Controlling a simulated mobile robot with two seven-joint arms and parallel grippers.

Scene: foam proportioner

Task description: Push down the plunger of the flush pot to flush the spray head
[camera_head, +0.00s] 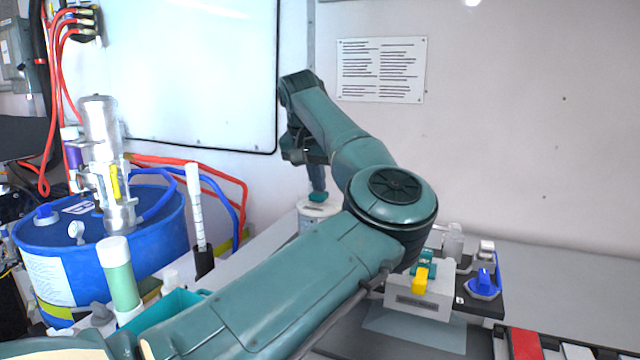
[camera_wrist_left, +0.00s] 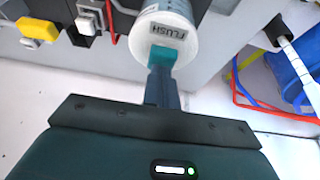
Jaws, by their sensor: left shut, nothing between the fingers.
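The flush pot (camera_head: 312,212) is a white cylinder standing beyond my left arm, partly hidden by it in the head view. In the left wrist view the pot (camera_wrist_left: 146,20) shows a grey FLUSH label. Its teal plunger (camera_head: 318,197) sits on top, and the plunger also shows in the left wrist view (camera_wrist_left: 168,56). My left gripper (camera_head: 318,187) points down right over the plunger, shut and empty. Its fingertips (camera_wrist_left: 161,70) overlap the plunger's edge in the picture; I cannot tell whether they press on it. The spray head cannot be made out. My right gripper is out of view.
A blue drum (camera_head: 150,235) with a metal pump (camera_head: 104,140) and hoses stands at the left. A grey block with a yellow lever (camera_head: 418,280) and a blue knob (camera_head: 484,284) lie right of my elbow. A white wall with a notice (camera_head: 380,70) is behind.

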